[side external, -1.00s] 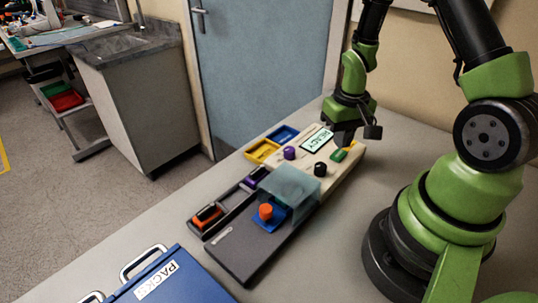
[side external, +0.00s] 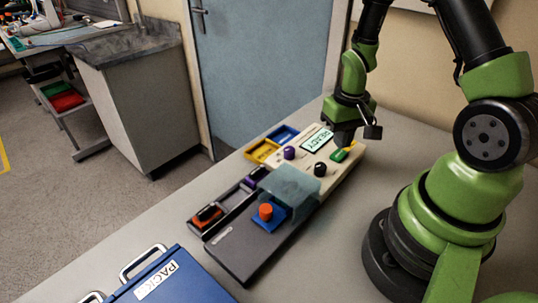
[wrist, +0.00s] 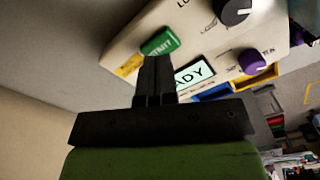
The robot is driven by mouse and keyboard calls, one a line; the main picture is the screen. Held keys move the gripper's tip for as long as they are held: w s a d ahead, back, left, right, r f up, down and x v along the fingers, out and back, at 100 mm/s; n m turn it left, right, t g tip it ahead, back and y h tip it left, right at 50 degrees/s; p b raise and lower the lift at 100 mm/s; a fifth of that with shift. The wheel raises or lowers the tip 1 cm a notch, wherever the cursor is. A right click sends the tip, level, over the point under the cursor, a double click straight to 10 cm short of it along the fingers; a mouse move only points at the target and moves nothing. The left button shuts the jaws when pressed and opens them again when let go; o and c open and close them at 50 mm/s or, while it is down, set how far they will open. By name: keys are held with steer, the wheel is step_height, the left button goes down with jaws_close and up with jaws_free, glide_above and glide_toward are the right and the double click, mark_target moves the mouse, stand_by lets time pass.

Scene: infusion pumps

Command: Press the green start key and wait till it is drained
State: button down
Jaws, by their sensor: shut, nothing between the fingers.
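The cream infusion pump (side external: 352,172) lies on the bench with its display (side external: 317,141) lit and reading READY. Its green start key (side external: 339,156) is on the end nearest my arm; in the wrist view the key (wrist: 160,42) shows part of its label. My gripper (side external: 344,143) is shut and empty, pointing down over that end of the pump. In the wrist view my fingertips (wrist: 157,60) appear right at the edge of the green key. I cannot tell whether they touch it. A yellow key (wrist: 129,66) is beside the green one.
A black knob (side external: 320,169) and a purple knob (side external: 289,153) stand on the pump. A clear bluish cover (side external: 290,184) rises over the dark base (side external: 238,248), near an orange knob (side external: 265,211). Yellow (side external: 260,151) and blue trays lie behind. A blue case (side external: 190,280) is in front.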

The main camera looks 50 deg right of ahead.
steer(key=shift+f, duration=1.25)
stand_by(0.3)
step_height(320, 180, up, 8)
stand_by(0.8)
steer(key=a+r+t, duration=0.4)
steer(key=a+r, duration=0.3)
steer(key=r, duration=0.5)
steer(key=s+a+r+n+t+y, duration=0.2)
steer(key=s+a+r+t, duration=0.1)
steer(key=s+a+r, duration=0.4)
steer(key=shift+s+a, duration=0.4)
steer(key=shift+s, duration=0.15)
steer(key=shift+r, duration=0.1)
stand_by(2.7)
